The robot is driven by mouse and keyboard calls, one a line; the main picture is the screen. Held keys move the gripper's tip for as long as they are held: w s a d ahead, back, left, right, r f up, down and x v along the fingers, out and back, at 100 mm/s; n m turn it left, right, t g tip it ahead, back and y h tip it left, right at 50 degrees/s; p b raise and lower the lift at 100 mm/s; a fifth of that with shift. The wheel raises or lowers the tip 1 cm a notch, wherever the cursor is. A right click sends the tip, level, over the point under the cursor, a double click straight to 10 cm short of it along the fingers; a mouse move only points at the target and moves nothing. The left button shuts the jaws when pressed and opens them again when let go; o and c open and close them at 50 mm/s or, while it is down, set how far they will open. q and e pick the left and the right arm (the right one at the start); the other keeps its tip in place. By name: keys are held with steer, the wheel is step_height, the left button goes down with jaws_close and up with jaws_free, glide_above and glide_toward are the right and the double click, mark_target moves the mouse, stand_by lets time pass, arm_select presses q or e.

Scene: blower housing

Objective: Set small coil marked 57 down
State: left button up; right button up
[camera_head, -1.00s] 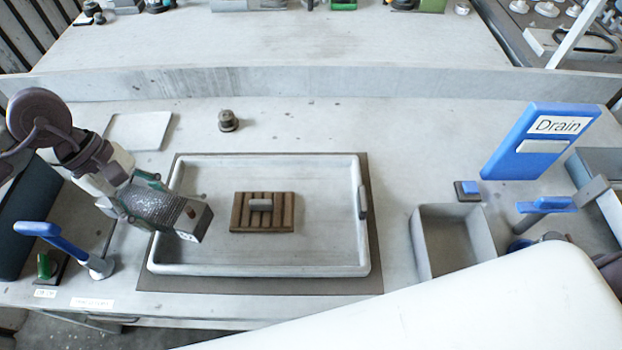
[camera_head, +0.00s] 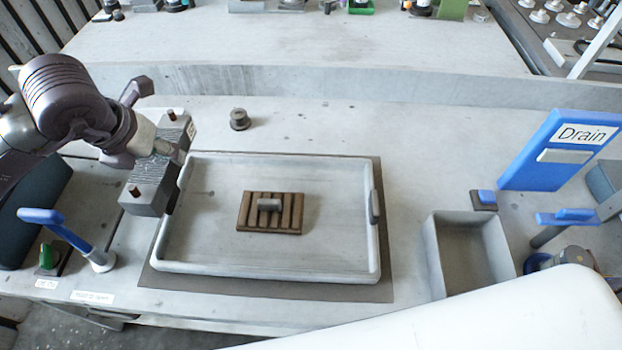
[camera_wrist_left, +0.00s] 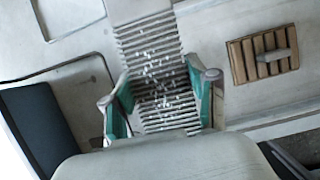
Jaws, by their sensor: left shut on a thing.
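The small coil (camera_head: 150,188) is a grey finned block with a brown stub near each end. In the head view it is at the tray's left edge, its long side running from lower left to upper right. A small pale label shows at its far end, too small to read. My left gripper (camera_wrist_left: 163,90) is shut on it, with green-lined fingers on both sides of the fins in the left wrist view. The fingers are mostly hidden in the head view. I cannot tell whether the coil touches the bench. My right gripper does not show.
The pale tray (camera_head: 270,268) holds a brown slatted block (camera_head: 250,222). A blue-handled lever (camera_head: 70,238) stands at the left front. A small knob (camera_head: 239,119) stands behind the tray. An empty grey bin (camera_head: 470,260) and a blue Drain sign (camera_head: 545,170) are at the right.

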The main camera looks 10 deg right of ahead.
arm_select(q)
steer(key=shift+w+r, duration=0.1)
steer(key=shift+w+a, duration=0.1)
steer(key=shift+a, duration=0.2)
steer(key=w+a+f+p, duration=0.1)
steer(key=a+f, duration=0.1)
steer(key=a, duration=0.1)
steer(key=w+a+f+p, duration=0.1)
steer(key=w+a+f, duration=0.1)
steer(key=a, duration=0.1)
steer(key=w+a+f+p, duration=0.1)
steer(key=w+a+f, duration=0.1)
steer(key=a+f, duration=0.1)
steer(key=shift+w+a, duration=0.15)
steer(key=shift+a, duration=0.2)
step_height(320, 180, down, 3)
steer(key=shift+p, duration=0.65)
steer(key=shift+f, duration=0.5)
steer(key=shift+f, duration=0.1)
